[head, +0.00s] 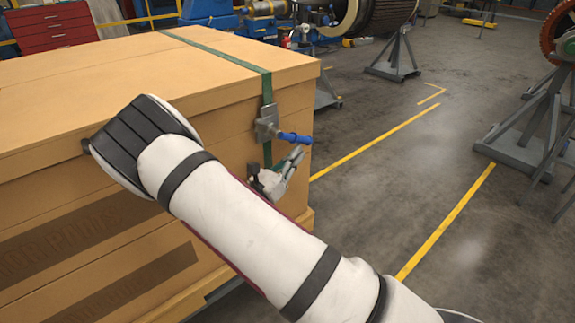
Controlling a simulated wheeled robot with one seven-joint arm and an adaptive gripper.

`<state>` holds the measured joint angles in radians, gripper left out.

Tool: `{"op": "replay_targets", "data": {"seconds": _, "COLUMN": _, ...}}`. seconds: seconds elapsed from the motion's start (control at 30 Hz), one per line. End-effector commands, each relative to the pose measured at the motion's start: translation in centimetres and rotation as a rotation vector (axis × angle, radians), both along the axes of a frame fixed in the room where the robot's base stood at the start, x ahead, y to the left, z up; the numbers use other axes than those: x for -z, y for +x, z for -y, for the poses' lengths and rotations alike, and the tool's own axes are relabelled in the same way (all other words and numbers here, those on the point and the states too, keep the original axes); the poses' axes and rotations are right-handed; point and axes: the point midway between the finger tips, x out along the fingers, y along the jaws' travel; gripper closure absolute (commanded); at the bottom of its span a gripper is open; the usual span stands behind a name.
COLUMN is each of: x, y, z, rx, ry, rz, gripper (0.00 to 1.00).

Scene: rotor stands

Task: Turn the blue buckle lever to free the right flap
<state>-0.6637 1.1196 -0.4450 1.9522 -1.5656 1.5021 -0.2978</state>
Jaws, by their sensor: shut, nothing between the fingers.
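A large tan crate (60,120) fills the left of the head view. A green strap (215,54) runs across its top and down its near face. A grey metal buckle (266,123) sits on the strap just below the lid edge. Its blue lever (295,137) points to the right, roughly level. The lid part right of the strap (255,48) lies flat; I cannot tell which piece is the right flap. My gripper (297,154) is shut and empty just below the lever, beside the crate face. I cannot tell whether it touches the lever. My arm hides part of the crate face.
Open grey floor with yellow lines (375,142) lies right of the crate. Grey rotor stands (396,60) stand behind, with another stand (530,125) at the far right. A red tool cabinet (52,27) stands at the back left.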

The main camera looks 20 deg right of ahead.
Motion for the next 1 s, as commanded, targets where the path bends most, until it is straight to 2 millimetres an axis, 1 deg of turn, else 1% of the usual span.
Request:
{"op": "replay_targets", "data": {"seconds": 0.1, "x": -0.3, "y": 0.3, "z": 0.7, "rx": -0.002, "ry": -0.102, "rz": 0.030, "gripper": 1.00}}
{"op": "replay_targets", "data": {"seconds": 0.37, "x": -1.6, "y": 0.6, "z": 1.8, "rx": -0.001, "ry": -0.268, "rz": 0.085, "gripper": 1.00}}
{"op": "replay_targets", "data": {"seconds": 0.6, "x": -2.3, "y": 0.7, "z": 2.3, "rx": 0.001, "ry": -0.256, "rz": 0.084, "gripper": 1.00}}
{"op": "replay_targets", "data": {"seconds": 1.0, "x": -2.4, "y": 0.8, "z": 2.5, "rx": 0.000, "ry": -0.254, "rz": 0.083, "gripper": 1.00}}
